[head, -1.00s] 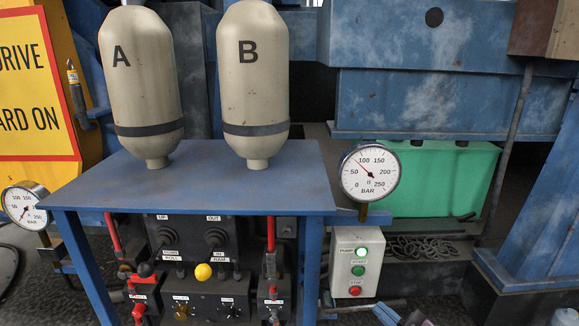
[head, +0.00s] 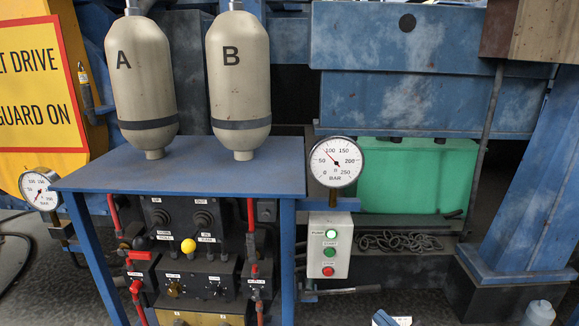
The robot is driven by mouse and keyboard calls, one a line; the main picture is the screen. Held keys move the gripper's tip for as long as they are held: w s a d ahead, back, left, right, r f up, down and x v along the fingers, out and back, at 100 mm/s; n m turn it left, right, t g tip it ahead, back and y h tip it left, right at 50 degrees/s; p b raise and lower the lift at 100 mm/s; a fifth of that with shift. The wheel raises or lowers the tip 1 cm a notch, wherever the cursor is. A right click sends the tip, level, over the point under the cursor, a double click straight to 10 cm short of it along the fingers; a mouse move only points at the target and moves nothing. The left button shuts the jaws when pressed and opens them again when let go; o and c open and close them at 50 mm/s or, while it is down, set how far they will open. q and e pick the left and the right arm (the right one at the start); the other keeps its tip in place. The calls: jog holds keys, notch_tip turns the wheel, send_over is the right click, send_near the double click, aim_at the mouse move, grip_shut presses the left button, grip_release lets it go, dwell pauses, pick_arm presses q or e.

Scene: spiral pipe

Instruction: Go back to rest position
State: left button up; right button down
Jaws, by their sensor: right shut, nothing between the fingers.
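My right gripper (head: 390,319) shows only as a small blue and pale piece at the bottom edge, right of centre. It is shut and empty, apart from everything around it, with bare floor behind it. The rest of it is cut off by the frame. My left gripper is out of view. The control panel (head: 188,217) with black knobs, a yellow-topped lever and red-handled levers is under the blue table (head: 190,172), left of my right gripper. The white button box (head: 329,246) with a lit green lamp is above and left of that gripper.
Tank A (head: 140,80) and tank B (head: 238,75) stand on the table. Pressure gauges flank it at left (head: 40,190) and right (head: 336,162). A chain (head: 400,242) lies before a green tank (head: 405,180). A blue column (head: 530,200) and pale bottle (head: 538,313) are at right.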

jog(key=s+d+f+m+g+h, duration=0.1)
jog(key=s+d+f+m+h, duration=0.15)
jog(key=s+f, duration=0.4)
jog(key=s+d+f+m+g+h, duration=0.1)
jog(key=s+d+f+m+h, duration=0.2)
jog(key=s, duration=0.6)
jog(key=s+d+f+g+h, duration=0.1)
jog(key=s+d+g+h, duration=0.25)
jog(key=s, duration=0.65)
jog(key=s+d+f+g+h, duration=0.2)
jog(key=s+d+h, duration=0.25)
jog(key=s, duration=0.65)
jog(key=shift+w+a+m, duration=0.5)
jog(key=shift+a+m, duration=2.25)
jog(key=shift+a, duration=0.05)
pick_arm(q)
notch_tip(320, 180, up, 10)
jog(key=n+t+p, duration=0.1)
jog(key=p, duration=1.2)
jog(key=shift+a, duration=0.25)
pick_arm(e)
notch_tip(320, 180, up, 10)
jog(key=m+t, duration=0.1)
jog(key=t, duration=0.1)
jog(key=shift+d+h, duration=0.35)
jog(key=shift+h, duration=0.1)
jog(key=shift+w+f, duration=0.1)
